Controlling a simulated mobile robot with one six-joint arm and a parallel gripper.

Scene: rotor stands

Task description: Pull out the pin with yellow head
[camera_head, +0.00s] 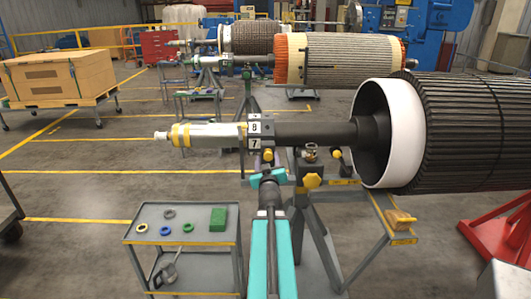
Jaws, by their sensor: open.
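My gripper (266,178), with teal parts, is open in the middle of the head view, in front of the rotor stand (318,225). A small yellow head (268,155) shows just above and beyond the jaws, below the block marked 8 and 7 (254,132). It looks like the head of a pin; its shaft is hidden. I see no clear grip on it, and cannot tell whether the jaws touch it. Another small yellow head (336,154) sits to the right on the stand. A larger yellow knob (312,181) is right of my gripper.
The rotor (470,130) with its white ring (405,130) fills the right side, its shaft (318,134) running left above my gripper. A grey cart (190,248) with rings and a green box (218,219) stands lower left.

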